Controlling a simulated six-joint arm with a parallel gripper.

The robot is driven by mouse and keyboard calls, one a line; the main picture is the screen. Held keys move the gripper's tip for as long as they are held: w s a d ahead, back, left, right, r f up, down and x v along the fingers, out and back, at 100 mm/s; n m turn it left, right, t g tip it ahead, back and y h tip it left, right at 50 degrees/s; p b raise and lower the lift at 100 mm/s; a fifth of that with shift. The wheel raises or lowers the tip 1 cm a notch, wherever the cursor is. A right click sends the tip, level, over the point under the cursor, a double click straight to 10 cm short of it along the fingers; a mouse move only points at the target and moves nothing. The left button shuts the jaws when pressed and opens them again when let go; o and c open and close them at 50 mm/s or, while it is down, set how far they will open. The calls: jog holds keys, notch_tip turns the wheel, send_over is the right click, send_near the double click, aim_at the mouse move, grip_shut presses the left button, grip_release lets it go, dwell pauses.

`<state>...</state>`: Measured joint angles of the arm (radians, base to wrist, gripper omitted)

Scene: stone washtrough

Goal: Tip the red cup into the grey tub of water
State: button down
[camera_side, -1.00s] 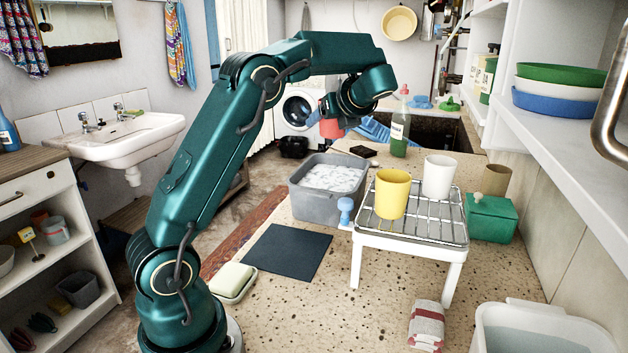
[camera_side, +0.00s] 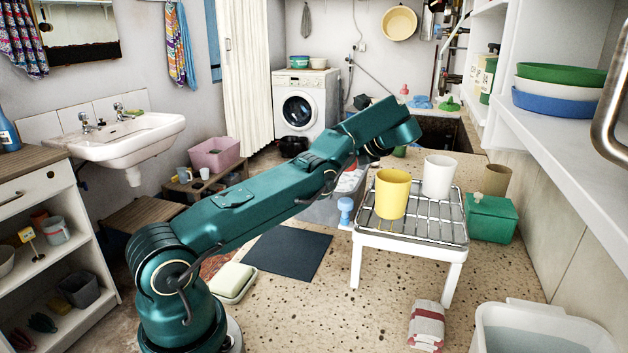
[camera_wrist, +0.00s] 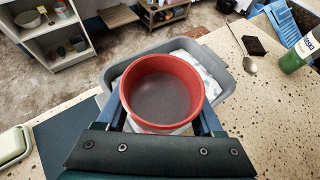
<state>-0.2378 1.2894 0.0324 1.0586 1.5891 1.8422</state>
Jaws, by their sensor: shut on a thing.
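The red cup (camera_wrist: 163,75) is between the two blue fingers of my gripper (camera_wrist: 162,108), which is shut on it. The wrist view looks into its round mouth and shows a dark grey-brown inside. The grey tub (camera_wrist: 222,97) with white suds shows around and behind the cup, so the cup is over it in that view. In the side view my arm covers most of the tub (camera_side: 322,211), and only a small red part of the cup (camera_side: 349,176) shows over it. I cannot tell how far the cup is tilted or its height above the suds.
A wire rack (camera_side: 432,228) with a yellow cup (camera_side: 392,195) and a white cup (camera_side: 438,177) stands right of the tub.

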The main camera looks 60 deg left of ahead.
notch_tip(320, 180, down, 2)
jog(key=shift+a+f, duration=0.1)
jog(key=shift+a, duration=0.05)
jog(key=shift+f, duration=0.45)
jog(key=shift+s, duration=0.1)
dwell(0.4)
jog(key=shift+n+t+h, duration=0.3)
jog(key=shift+n+h, duration=0.1)
jog(key=shift+h, duration=0.4)
jog(key=shift+f+t+h, duration=0.15)
jog(key=shift+t+h, duration=0.45)
jog(key=shift+h, duration=0.3)
